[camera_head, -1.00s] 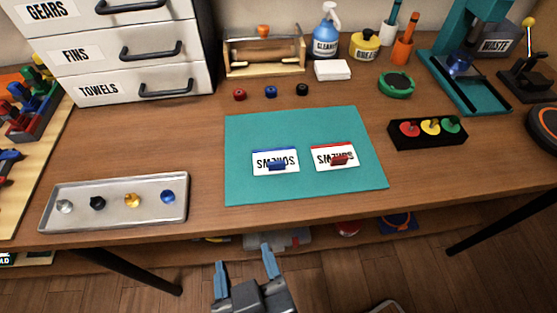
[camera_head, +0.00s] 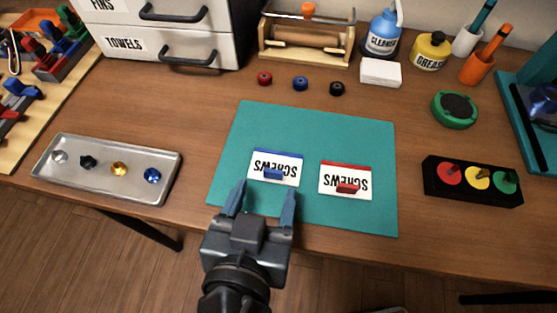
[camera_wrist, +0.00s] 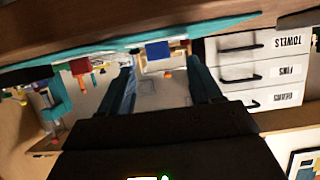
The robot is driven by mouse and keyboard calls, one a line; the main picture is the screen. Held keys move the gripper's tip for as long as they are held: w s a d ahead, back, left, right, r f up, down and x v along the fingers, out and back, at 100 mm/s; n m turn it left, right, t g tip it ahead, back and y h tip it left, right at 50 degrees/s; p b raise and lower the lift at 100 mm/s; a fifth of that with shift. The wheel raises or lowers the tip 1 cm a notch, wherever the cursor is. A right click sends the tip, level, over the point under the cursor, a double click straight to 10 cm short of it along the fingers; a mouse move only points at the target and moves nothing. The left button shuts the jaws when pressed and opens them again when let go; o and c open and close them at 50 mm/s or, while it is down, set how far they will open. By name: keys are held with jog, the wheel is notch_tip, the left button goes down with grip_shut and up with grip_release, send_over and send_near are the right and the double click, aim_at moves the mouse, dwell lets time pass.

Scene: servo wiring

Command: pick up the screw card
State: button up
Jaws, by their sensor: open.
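Two white cards, both printed "SCREWS", lie on a teal mat (camera_head: 225,170). The left card (camera_head: 288,157) has a blue edge and a blue grip block (camera_head: 273,174). The right card (camera_head: 332,181) has a red edge and a red grip block (camera_head: 347,188). My gripper (camera_head: 264,189) is open and empty, its fingers spread at the near side of the blue-edged card. In the wrist view the blue block (camera_wrist: 157,50) appears between my gripper's fingers (camera_wrist: 162,68), beyond their tips, and the red block (camera_wrist: 80,66) is to the left.
A metal tray (camera_head: 110,189) with several coloured knobs is at the left. A black holder (camera_head: 470,194) with red, yellow and green pieces is at the right. Three small rings, including a blue one (camera_head: 300,83), lie behind the mat. Drawers (camera_head: 190,50) stand at the back left.

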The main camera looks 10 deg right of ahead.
aim_at(273, 174)
jog(key=x, duration=0.4)
jog(key=shift+w+d+f, duration=0.1)
jog(key=shift+w+d, duration=0.05)
jog(key=c, duration=1.1)
